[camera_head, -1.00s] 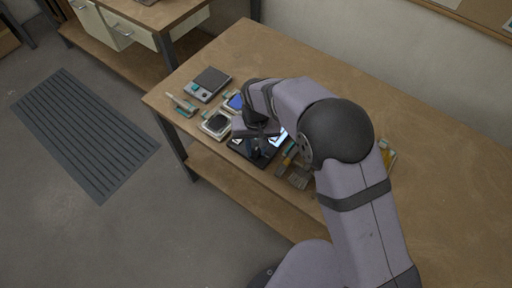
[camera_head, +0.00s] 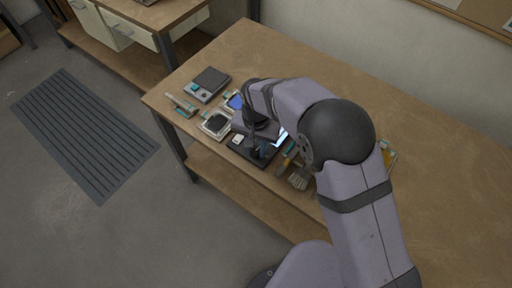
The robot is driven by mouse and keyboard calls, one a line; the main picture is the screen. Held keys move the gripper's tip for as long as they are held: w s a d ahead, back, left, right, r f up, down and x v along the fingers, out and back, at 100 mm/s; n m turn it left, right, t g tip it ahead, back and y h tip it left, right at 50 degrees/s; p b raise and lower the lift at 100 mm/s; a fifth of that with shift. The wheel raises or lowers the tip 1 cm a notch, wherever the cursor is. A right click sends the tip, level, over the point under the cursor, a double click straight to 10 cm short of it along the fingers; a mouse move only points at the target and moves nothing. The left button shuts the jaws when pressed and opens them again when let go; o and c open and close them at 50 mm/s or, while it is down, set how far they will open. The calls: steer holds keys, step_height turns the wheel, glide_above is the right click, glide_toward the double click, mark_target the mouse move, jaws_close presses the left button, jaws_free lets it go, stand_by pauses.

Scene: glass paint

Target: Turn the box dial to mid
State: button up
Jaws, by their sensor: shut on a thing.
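The box (camera_head: 244,151) is a flat dark case near the front edge of the wooden table, with a bright panel (camera_head: 282,138) at its right side and a small white patch at its left. My gripper (camera_head: 257,152) points down onto the box and is shut on its dial. The dial itself is hidden by the fingers, so its setting cannot be read. My wrist and forearm cover the back and right of the box.
Left of the box lie a pale dish with a dark centre (camera_head: 216,124), a blue-topped item (camera_head: 235,102), a grey scale (camera_head: 207,84) and a small tool (camera_head: 182,105). A brush (camera_head: 299,178) lies close on the right.

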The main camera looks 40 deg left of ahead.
mark_target(256, 151)
steer(key=o, duration=1.1)
steer(key=shift+c, duration=0.2)
steer(key=shift+r, duration=0.15)
steer(key=shift+r+b, duration=1)
steer(key=shift+r, duration=2.6)
